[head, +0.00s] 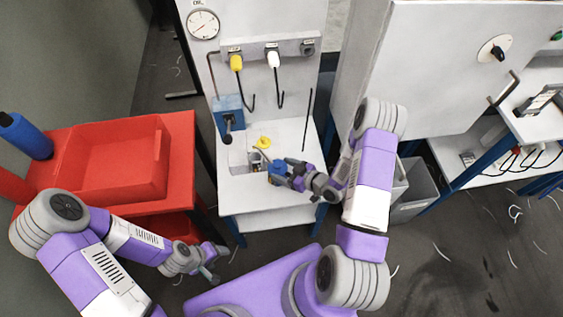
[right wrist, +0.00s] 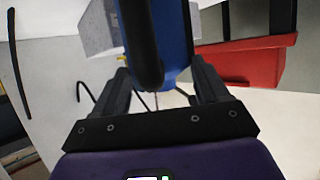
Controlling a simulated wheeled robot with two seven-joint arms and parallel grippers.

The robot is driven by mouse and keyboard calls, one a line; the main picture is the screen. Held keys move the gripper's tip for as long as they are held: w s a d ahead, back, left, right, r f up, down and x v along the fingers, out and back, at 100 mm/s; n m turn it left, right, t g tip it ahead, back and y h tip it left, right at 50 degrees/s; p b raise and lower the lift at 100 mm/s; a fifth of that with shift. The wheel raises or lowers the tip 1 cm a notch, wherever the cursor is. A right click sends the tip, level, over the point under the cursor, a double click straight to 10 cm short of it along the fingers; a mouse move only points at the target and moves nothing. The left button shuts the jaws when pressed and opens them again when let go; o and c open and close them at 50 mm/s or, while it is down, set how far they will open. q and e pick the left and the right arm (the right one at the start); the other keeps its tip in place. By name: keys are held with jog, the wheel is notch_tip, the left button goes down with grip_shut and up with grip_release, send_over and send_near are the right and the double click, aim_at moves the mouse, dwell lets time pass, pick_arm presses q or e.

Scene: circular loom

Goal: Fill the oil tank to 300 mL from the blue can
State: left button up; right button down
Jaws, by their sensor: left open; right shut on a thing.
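The blue can (head: 275,173) is small in the head view, above the front part of the white bench shelf. My right gripper (head: 287,177) is shut on it. In the right wrist view the blue can (right wrist: 176,38) and its black handle rise between the fingers of my right gripper (right wrist: 163,82). A small pale box (head: 238,157) stands left of the can, below a blue unit with a lever; I cannot tell whether it is the oil tank. A yellow cap-like piece (head: 263,142) sits just behind the can. No level marks are readable. My left gripper (head: 213,260) is open and empty, low beside the red cart.
The red cart (head: 183,130) with a tray stands at left, bearing a blue cylinder (head: 25,137). The blue lever unit (head: 228,112) and a gauge (head: 203,24) are on the bench's left. A grey bin (head: 415,185) is at right.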

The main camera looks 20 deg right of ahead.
aim_at(278, 166)
jog(key=shift+s+r+g+p, duration=0.1)
jog(key=shift+r+g+p, duration=0.2)
jog(key=shift+p, duration=0.55)
jog(key=g+h+p, duration=0.1)
jog(key=g+p, duration=0.1)
jog(key=p, duration=0.2)
jog(key=shift+h, duration=0.3)
jog(key=r+g+h+p, duration=0.1)
jog(key=g+p, duration=0.1)
jog(key=p, duration=0.2)
jog(key=shift+r+p, duration=0.35)
jog(key=shift+f+b, duration=0.35)
jog(key=shift+b, duration=0.15)
jog(key=shift+w+a+r+g+h+p, duration=0.1)
jog(key=shift+w+r+g+h+p, duration=0.15)
jog(key=shift+r+g+p, duration=0.45)
jog(key=shift+w+a+r+g+h+p, duration=0.1)
jog(key=shift+r+g+h+p, duration=0.25)
jog(key=shift+r+p, duration=0.6)
jog(key=shift+f, duration=0.25)
dwell(0.6)
